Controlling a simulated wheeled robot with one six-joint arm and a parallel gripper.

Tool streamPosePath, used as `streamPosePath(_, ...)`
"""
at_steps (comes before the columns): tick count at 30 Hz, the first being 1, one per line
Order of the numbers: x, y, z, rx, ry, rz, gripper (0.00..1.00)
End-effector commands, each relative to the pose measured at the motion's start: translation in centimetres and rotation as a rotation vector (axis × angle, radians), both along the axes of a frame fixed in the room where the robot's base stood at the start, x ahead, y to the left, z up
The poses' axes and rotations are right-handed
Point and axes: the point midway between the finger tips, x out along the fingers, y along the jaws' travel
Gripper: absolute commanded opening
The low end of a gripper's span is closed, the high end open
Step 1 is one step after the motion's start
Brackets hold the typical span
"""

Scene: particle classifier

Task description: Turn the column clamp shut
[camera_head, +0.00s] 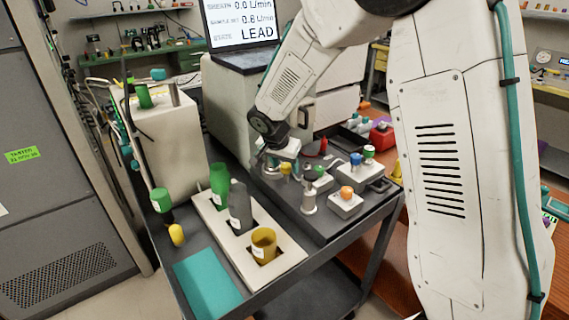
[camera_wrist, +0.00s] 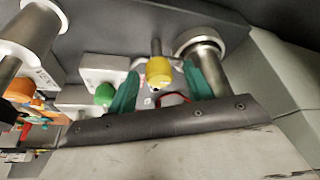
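My gripper (camera_head: 280,157) reaches down over the instruments on the dark cart top. In the wrist view its two teal fingertips (camera_wrist: 160,72) stand apart, with a yellow knob (camera_wrist: 158,71) between them and visible gaps on both sides. The yellow knob also shows in the head view (camera_head: 285,168), just below the gripper. The knob and cylinder may belong to the column clamp; I cannot tell for sure, nor how far the clamp is turned.
A green knob (camera_wrist: 104,93) sits close to the left finger. Blocks with orange (camera_head: 347,192) and blue (camera_head: 355,159) knobs stand to the right. A white rack (camera_head: 215,215) holds green, grey and yellow cups at the left. The monitor (camera_head: 242,28) reads LEAD.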

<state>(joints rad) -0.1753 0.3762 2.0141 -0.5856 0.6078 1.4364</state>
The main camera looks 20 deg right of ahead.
Motion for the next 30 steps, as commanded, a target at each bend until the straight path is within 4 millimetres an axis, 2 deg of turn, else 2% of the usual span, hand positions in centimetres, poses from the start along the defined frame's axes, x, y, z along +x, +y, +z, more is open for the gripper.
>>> streamPosePath(8,-0.1,0.0,0.8,0.000,-0.005,-0.001,0.51)
streamPosePath(15,-1.1,1.3,4.5,0.000,-0.006,0.002,0.51)
streamPosePath(21,-1.9,2.0,6.7,-0.001,-0.002,0.001,0.51)
streamPosePath(30,-2.1,2.2,7.3,0.000,-0.001,0.001,0.51)
